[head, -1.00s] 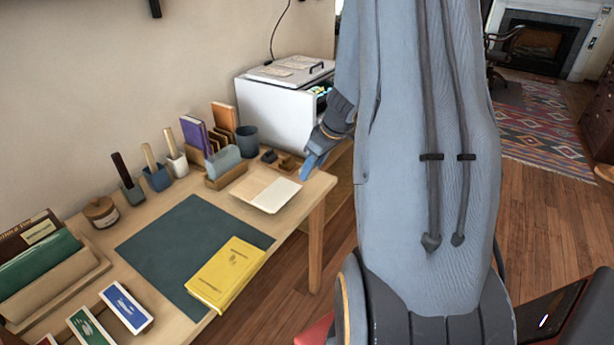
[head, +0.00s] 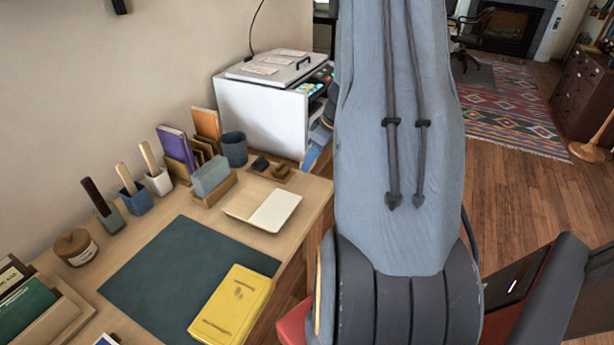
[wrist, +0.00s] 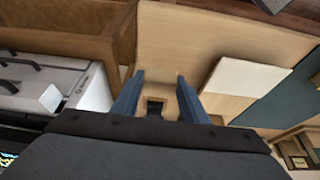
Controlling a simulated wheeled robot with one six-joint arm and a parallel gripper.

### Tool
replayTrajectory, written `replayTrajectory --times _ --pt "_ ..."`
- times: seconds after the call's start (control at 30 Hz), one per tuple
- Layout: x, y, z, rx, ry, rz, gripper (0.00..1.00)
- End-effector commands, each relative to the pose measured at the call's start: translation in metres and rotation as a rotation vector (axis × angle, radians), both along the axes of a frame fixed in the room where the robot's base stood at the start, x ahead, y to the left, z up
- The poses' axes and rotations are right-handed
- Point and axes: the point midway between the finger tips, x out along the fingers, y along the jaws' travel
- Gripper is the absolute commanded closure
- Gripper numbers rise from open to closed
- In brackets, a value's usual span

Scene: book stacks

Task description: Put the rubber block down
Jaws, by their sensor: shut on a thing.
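My gripper (wrist: 157,92) shows in the wrist view as two blue fingers held apart. Between them is a small dark piece (wrist: 155,106), which I take to be the rubber block. Its outline is partly hidden by the dark wrist body. The block in the grip cannot be made out there.
A grey-blue block (head: 210,175) stands in a wooden holder.

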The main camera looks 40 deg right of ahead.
Motion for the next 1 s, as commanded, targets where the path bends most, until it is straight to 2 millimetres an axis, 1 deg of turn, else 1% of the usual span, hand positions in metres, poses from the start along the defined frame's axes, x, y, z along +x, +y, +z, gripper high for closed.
replayTrajectory --times 0.03,0.1,0.27,0.37,0.5,0.6,1.0 --pt "0.001 0.003 -0.008 0.004 0.003 0.004 0.85" --pt "0.002 0.004 -0.018 0.002 0.002 0.007 0.85" --pt "0.003 0.004 -0.029 0.001 0.001 0.007 0.85" --pt "0.002 0.004 -0.039 0.001 0.002 0.006 0.85" --pt "0.001 0.003 -0.059 0.002 0.002 0.004 0.85" --pt "0.001 0.003 -0.067 0.002 0.001 0.004 0.85" --pt "0.002 0.002 -0.071 -0.001 0.0 0.003 0.85"
